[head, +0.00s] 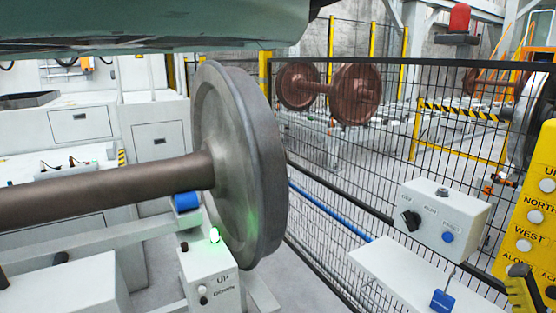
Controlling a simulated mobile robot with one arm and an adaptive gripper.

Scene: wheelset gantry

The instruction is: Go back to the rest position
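A blue roller (186,201) is beside the axle, close to the wheel. A yellow control pendant (535,215) with white buttons is at the right edge, partly cut off.
A box marked UP and DOWN (208,272) with a lit green lamp stands below the wheel. A control box (441,222) and white ledge (400,275) are at lower right. A black mesh fence (400,140) separates off brown wheelsets (356,94). A large green body (150,25) hangs overhead.

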